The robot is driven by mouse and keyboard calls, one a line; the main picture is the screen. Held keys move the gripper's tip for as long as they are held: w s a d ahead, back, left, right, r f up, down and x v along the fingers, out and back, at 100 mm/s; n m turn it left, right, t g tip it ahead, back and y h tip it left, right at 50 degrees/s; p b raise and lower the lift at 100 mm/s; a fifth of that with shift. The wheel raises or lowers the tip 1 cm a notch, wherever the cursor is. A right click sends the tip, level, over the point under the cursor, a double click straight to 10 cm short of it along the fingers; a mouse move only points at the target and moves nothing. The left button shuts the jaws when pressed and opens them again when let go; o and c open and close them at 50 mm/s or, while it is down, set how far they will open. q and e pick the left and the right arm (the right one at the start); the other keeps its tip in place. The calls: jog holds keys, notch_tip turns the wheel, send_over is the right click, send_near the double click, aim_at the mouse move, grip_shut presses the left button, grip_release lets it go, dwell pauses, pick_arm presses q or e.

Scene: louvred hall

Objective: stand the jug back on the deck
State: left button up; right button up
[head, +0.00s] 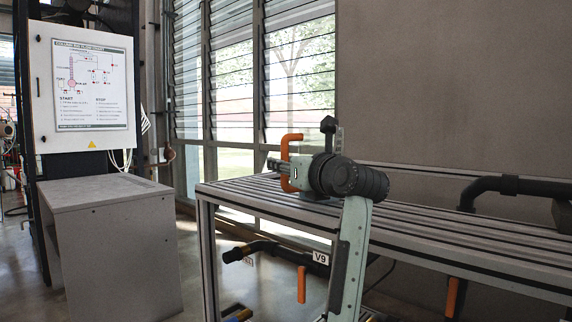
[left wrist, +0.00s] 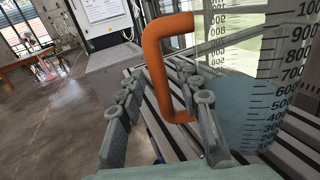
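The jug (left wrist: 240,85) is clear, with black graduation marks and an orange handle (left wrist: 156,70). My left gripper (head: 277,166) is at the handle. In the left wrist view the fingers (left wrist: 158,80) are spread apart, one on each side of the handle bar, with visible gaps. My right gripper is out of view.
A grey cabinet (head: 110,230) stands left of the deck, below a white panel (head: 88,85) with a diagram. Dark pipework (head: 500,187) runs along the right behind the deck. A pipe tagged V9 with an orange lever (head: 301,285) is below. Left floor is open.

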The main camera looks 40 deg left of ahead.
pick_arm(q)
jog(key=v, duration=1.2)
jog(key=shift+b, duration=0.3)
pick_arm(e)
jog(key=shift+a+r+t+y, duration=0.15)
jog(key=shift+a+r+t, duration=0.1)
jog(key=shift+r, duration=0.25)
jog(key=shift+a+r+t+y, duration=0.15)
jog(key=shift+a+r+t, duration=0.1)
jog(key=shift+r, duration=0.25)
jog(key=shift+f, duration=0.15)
